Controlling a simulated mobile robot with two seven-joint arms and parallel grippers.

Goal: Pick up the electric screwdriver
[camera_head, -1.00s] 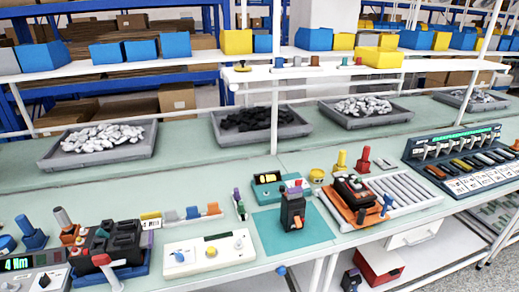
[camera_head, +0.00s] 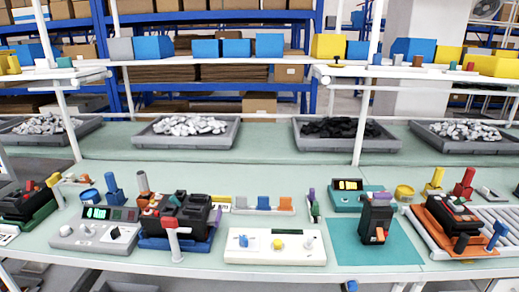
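I cannot say for certain which thing is the electric screwdriver. A blue upright tool-like piece (camera_head: 112,188) and a grey-topped upright piece (camera_head: 143,187) stand behind a grey unit with a green-lit display (camera_head: 92,228) at the left of the bench. A black breaker-like block (camera_head: 375,218) stands on a teal mat (camera_head: 352,253) right of centre. Neither of my grippers is in view.
The long pale green bench (camera_head: 260,165) carries a black device in a blue fixture (camera_head: 180,220), a white control panel (camera_head: 275,246) and an orange fixture (camera_head: 440,238). Grey trays of parts (camera_head: 190,141) line the back. White shelf posts (camera_head: 363,115) rise from the bench.

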